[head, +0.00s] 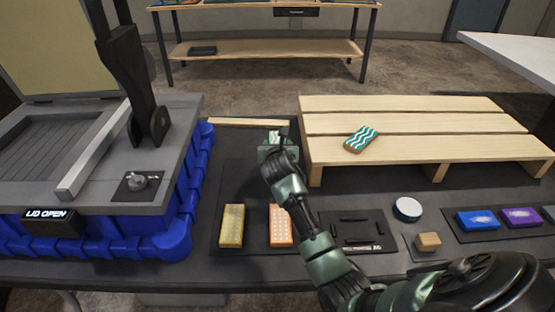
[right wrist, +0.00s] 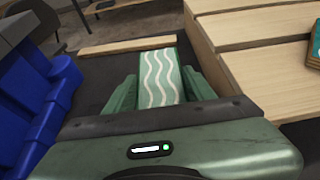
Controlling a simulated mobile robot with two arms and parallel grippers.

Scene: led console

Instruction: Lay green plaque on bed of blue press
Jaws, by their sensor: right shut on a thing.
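My right gripper (head: 277,146) is shut on a green plaque (right wrist: 160,72) with white wavy lines, seen between the fingers in the right wrist view. In the head view the gripper and arm mostly hide this plaque. The gripper is over the dark bench, left of the wooden slatted stand. The blue press (head: 180,215) stands at the left, its lid raised and its display reading "LID OPEN". Its grey grooved bed (head: 45,148) is bare. My left gripper is out of view.
The slatted stand (head: 415,122) is right of the gripper. A yellow block (head: 232,226) and an orange block (head: 280,226) lie on a dark mat in front. A grey bar (head: 92,160) slants along the press bed's right side. Blue and purple blocks lie at the right.

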